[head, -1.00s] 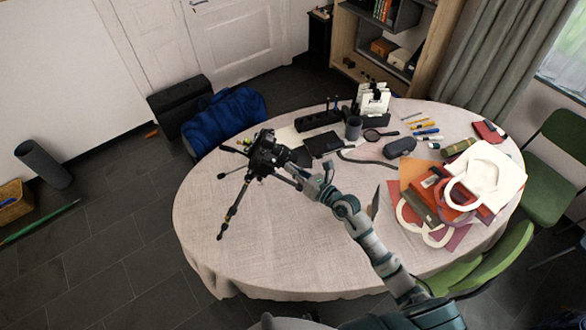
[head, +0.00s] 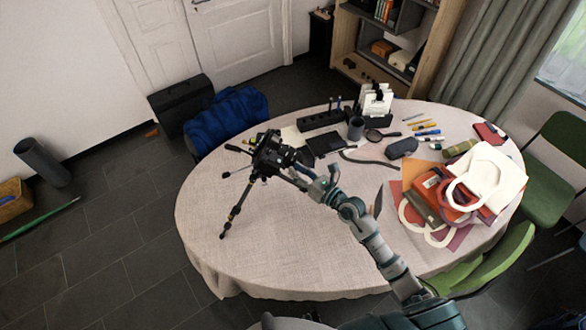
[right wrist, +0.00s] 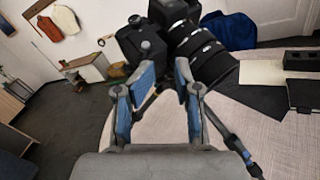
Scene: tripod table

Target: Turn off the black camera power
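The black camera (head: 272,152) sits on top of a black tripod (head: 232,212) at the left part of the table. In the right wrist view the camera's large dark lens and body (right wrist: 195,50) fill the top middle, just beyond the fingers. My right gripper (head: 300,172) is beside the camera, on its right. In the right wrist view its two blue-padded fingers (right wrist: 152,82) are spread apart with nothing held between them. I cannot tell whether a fingertip touches the camera. The power switch cannot be made out. My left gripper is not in view.
The oval table (head: 285,265) has a pale cloth, clear at the front. Behind the tripod are a black tablet (head: 324,143), a grey cup (head: 355,128) and a dark organizer (head: 320,119). Bags (head: 490,175) lie at the right. Green chairs (head: 510,250) stand on the right.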

